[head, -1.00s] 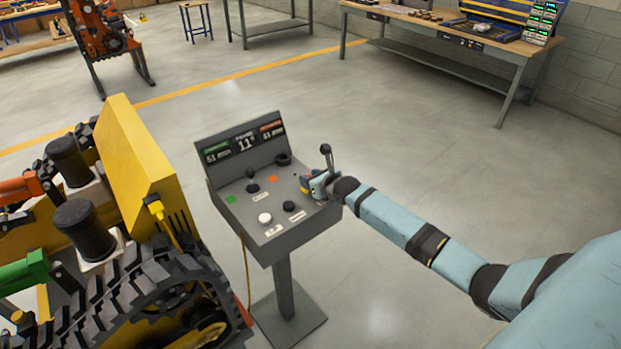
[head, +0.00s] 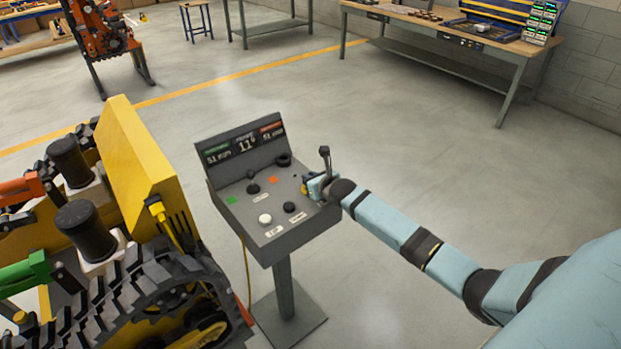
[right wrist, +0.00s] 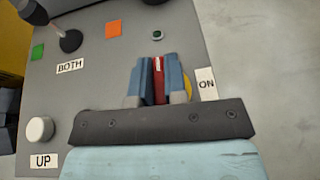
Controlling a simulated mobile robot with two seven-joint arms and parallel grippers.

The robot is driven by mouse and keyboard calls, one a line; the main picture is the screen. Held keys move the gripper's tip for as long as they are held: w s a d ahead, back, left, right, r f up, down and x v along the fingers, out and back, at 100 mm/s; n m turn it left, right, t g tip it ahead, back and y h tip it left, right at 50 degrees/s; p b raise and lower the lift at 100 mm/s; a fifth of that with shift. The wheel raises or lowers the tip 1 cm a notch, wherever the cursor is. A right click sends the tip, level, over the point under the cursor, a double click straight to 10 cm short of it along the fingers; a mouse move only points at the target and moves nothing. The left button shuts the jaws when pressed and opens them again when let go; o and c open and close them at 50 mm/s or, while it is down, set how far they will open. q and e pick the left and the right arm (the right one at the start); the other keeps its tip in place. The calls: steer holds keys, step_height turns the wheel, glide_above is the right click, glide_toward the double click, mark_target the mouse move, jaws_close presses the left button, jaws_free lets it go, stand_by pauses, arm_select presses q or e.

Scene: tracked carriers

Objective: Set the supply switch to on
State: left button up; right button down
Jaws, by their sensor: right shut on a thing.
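The supply switch (right wrist: 158,82) is a red handle with a pale line on it, over a yellow disc on the grey control panel (right wrist: 105,80). In the right wrist view, an "ON" label (right wrist: 206,84) lies to the right of it, and the handle points roughly up the picture. My right gripper (right wrist: 157,80) is shut on the red handle, with one blue finger on each side. In the head view my right gripper (head: 314,187) is at the right edge of the console (head: 240,208); it hides most of the switch. My left gripper is not in view.
A joystick (head: 253,188), a white knob (head: 265,219), and a black knob (head: 289,207) stand close by on the panel. A yellow tracked carrier (head: 140,155) stands left of the console. The floor to the right is clear up to the workbench (head: 450,32).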

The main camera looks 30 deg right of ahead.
steer(key=shift+a+m+h+p, duration=0.1)
steer(key=shift+m+h+p, duration=0.6)
steer(key=shift+m+h, duration=0.25)
steer(key=shift+m+g+h+p, duration=0.35)
steer(key=shift+m+h, duration=0.3)
steer(key=shift+h, duration=0.2)
steer(key=m+g+h, duration=0.1)
steer(key=m+h, duration=0.2)
steer(key=h, duration=0.1)
steer(key=shift+m+g+p, duration=0.25)
steer(key=shift+m+p, duration=0.05)
steer(key=shift+p, duration=0.05)
steer(key=m+g+h, duration=0.3)
steer(key=shift+m, duration=0.3)
steer(key=m+g+h, duration=0.2)
steer(key=m+g, duration=0.1)
steer(key=shift+f+m+g+h, duration=0.1)
steer(key=shift+m+g+h, duration=0.4)
steer(key=shift+m+g, duration=1.4)
steer(key=shift+g, duration=0.3)
